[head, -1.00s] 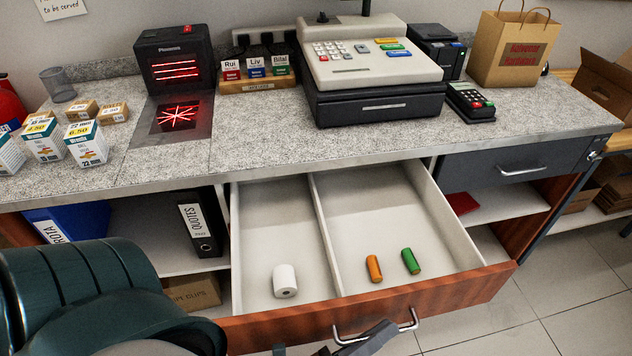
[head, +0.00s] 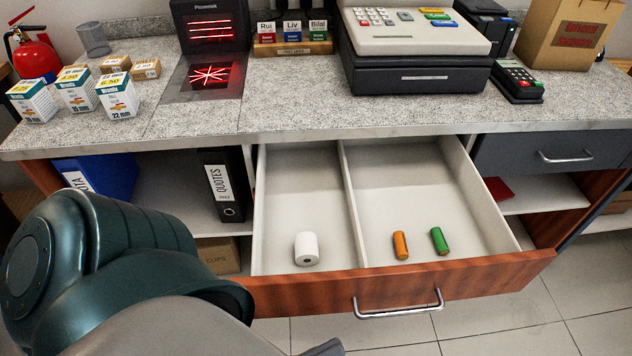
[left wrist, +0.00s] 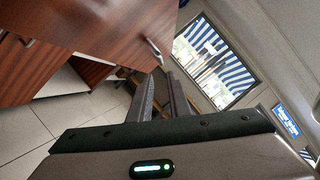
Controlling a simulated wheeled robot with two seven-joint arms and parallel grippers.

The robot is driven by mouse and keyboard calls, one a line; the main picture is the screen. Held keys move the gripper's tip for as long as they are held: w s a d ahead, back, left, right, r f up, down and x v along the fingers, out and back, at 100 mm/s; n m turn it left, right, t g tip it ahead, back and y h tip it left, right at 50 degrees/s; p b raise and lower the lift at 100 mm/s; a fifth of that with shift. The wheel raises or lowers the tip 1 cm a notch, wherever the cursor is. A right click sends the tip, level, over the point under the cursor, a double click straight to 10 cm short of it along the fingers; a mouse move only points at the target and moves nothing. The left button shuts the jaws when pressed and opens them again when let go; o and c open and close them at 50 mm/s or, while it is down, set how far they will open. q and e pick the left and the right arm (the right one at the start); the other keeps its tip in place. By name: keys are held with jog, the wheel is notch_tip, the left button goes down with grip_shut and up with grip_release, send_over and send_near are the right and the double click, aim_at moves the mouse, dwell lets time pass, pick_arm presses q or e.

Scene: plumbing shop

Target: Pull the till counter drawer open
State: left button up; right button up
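The till counter drawer (head: 405,284) stands pulled well out from under the counter, its wooden front and inside in plain view. Its metal bar handle (head: 398,312) is bare, with nothing around it. Inside lie a white paper roll (head: 306,249), an orange coin roll (head: 400,245) and a green one (head: 439,240). Only a dark bit of my left gripper (head: 325,347) shows at the bottom edge, below and left of the handle and apart from it. In the left wrist view its two fingers (left wrist: 163,95) are parted with nothing between them; the handle (left wrist: 154,50) is beyond them. My right gripper is not in view.
The counter top (head: 290,119) holds the till (head: 415,60), a scanner (head: 210,45), a card reader (head: 518,80) and small boxes (head: 117,95). A second, dark drawer (head: 550,152) at the right is shut. Floor in front of the open drawer is clear.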

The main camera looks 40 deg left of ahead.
pick_arm(q)
jog(key=shift+v, duration=0.95)
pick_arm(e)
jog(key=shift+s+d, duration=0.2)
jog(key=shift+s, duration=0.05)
